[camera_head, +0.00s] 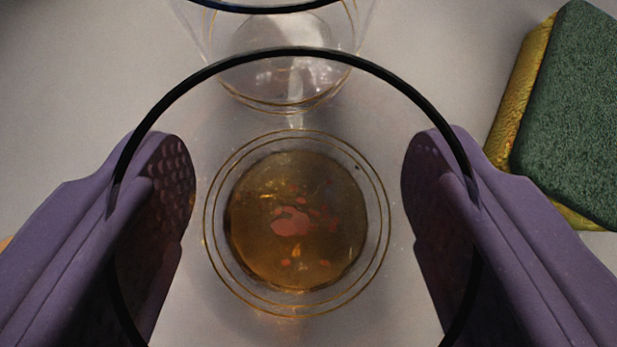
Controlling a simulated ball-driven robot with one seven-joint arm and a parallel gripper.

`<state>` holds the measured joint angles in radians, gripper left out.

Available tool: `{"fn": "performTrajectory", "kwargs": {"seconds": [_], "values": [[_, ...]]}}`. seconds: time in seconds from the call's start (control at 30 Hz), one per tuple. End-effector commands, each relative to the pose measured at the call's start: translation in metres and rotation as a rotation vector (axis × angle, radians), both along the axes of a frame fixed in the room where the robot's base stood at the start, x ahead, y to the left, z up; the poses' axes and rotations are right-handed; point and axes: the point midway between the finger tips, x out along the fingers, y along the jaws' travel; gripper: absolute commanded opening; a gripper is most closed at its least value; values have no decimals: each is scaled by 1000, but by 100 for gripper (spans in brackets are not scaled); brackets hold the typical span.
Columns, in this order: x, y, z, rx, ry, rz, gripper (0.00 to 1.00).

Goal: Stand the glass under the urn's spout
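A clear glass (296,308) with a black rim shows from above, with gold rings around its base and a shallow amber layer with pinkish patches in its bottom. My gripper (298,185) has its two purple fingers on the left and right sides of this glass. The dark dimpled pads lie along its wall with no gap that I can make out, so it looks shut on the glass. The glass looks upright. Whether its base touches the surface is hard to tell. The urn and its spout are not in view.
A second clear glass (280,98) with a dark rim is just beyond the held one, cut off at the top. A green and yellow sponge (575,110) lies at the upper right, near the right finger. The pale surface at the upper left is clear.

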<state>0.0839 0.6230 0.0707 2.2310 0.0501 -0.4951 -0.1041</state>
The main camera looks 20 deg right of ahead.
Motion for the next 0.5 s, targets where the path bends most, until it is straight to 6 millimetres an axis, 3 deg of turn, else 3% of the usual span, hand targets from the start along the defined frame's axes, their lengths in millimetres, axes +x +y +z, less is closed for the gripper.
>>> {"fn": "performTrajectory", "kwargs": {"seconds": [0.33,0.37,0.47,0.5], "values": [[0,0,-4,0,-3,0,28],[0,0,-4,0,-2,0,73],[0,0,-3,0,-2,0,96],[0,0,-3,0,-2,0,96]]}}
